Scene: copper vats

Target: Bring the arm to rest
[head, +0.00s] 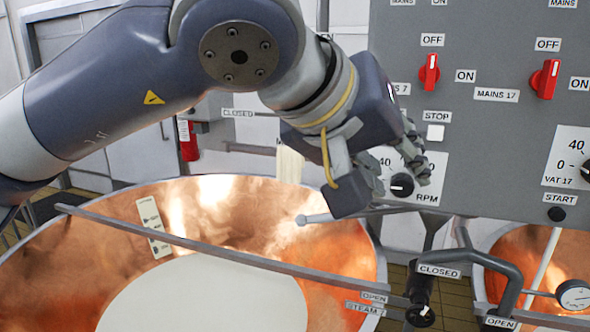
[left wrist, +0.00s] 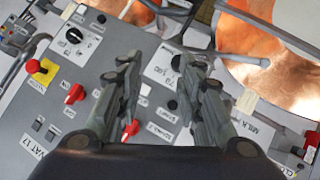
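My left arm comes in from the left in the head view and reaches across above the copper vat (head: 345,262). My left gripper (head: 415,158) is in front of the grey control panel (head: 480,140), beside the RPM knob (head: 401,186). In the left wrist view the two fingers of my left gripper (left wrist: 160,85) stand apart with nothing between them, and the panel shows behind them. Whether the fingers touch the panel cannot be told. My right gripper is in neither view.
Red switches (head: 429,73) and (head: 545,79) and a white stop button (head: 435,132) are on the panel. A metal bar (head: 210,250) spans the vat, which holds pale liquid (head: 205,295). A second copper vat (head: 515,255) is at the right, near a valve handle (head: 500,270).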

